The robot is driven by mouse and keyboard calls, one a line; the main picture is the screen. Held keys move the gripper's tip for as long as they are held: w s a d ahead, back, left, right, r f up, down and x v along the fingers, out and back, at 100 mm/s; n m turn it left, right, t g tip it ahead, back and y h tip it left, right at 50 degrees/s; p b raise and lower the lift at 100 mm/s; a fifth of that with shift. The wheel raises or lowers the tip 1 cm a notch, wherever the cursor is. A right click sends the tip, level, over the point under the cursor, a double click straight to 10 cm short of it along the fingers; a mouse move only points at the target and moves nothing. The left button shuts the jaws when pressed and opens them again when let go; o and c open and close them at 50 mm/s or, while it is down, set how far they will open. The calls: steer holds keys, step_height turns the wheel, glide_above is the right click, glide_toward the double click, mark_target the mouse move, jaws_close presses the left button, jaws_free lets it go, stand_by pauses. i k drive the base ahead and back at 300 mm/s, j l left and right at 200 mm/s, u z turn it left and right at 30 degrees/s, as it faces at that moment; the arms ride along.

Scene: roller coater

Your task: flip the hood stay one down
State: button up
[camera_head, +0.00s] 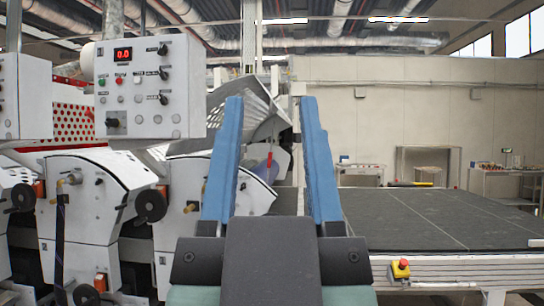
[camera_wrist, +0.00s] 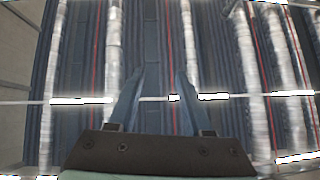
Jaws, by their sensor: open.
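My gripper (camera_head: 271,101) is in the middle of the head view, its two blue fingers pointing up and spread apart with nothing between them. In the wrist view my gripper (camera_wrist: 160,73) points at the ceiling pipes and lights. I cannot make out the hood stay for certain in either view. A grey slotted panel (camera_head: 256,100), perhaps a raised hood, stands tilted behind the fingers, partly hidden by the left finger. White machine housings (camera_head: 100,192) with black round knobs stand at the left, apart from my gripper.
A control box (camera_head: 150,88) with a red display hangs at upper left. A wide dark conveyor bed (camera_head: 430,215) fills the right, with a red emergency button (camera_head: 402,265) on a yellow box at its near edge. Benches (camera_head: 500,182) stand by the back wall.

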mark_target(270, 154)
steer(key=i+l+u, duration=0.45)
steer(key=i+l, duration=2.4)
